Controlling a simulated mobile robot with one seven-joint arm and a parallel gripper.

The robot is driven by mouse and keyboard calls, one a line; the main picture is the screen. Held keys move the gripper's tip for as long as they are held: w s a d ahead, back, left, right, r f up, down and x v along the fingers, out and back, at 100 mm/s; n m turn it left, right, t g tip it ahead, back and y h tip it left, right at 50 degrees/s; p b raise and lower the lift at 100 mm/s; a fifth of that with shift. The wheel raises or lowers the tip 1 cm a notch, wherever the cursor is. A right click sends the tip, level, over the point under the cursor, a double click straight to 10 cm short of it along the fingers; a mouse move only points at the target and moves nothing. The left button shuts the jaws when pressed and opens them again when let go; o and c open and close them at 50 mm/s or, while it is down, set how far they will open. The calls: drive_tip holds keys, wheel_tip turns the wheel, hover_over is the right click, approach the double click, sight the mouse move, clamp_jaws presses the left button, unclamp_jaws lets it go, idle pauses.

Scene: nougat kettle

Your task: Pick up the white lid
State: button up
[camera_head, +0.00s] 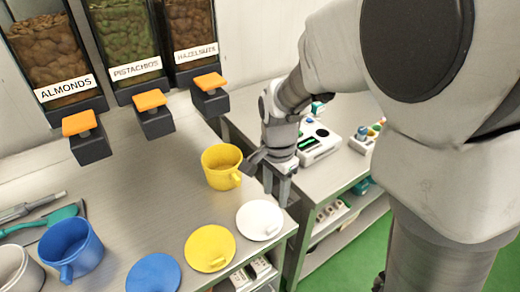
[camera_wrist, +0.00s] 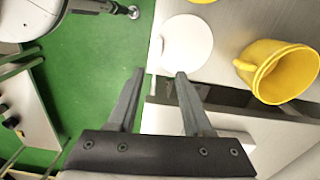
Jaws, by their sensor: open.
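The white lid (camera_head: 260,220) lies flat near the right front corner of the metal table in the head view. It also shows at the top middle of the wrist view (camera_wrist: 187,43), with part of it near the table edge. My gripper (camera_head: 270,180) is above the table's right edge, behind the lid in the head view, apart from it. In the wrist view my gripper (camera_wrist: 160,75) has its two fingers spread with nothing between them, and the lid is beyond the fingertips.
A yellow cup (camera_head: 222,167) stands close to my gripper. A yellow lid (camera_head: 210,248) and a blue lid (camera_head: 153,273) lie left of the white lid, with a blue cup (camera_head: 72,248) further left. A second table with devices (camera_head: 317,142) stands right, across a gap.

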sight(274, 226)
wheel_tip(274, 226, down, 13)
drive_tip(key=shift+d+b, duration=0.15)
drive_tip(key=shift+b, duration=0.85)
clamp_jaws()
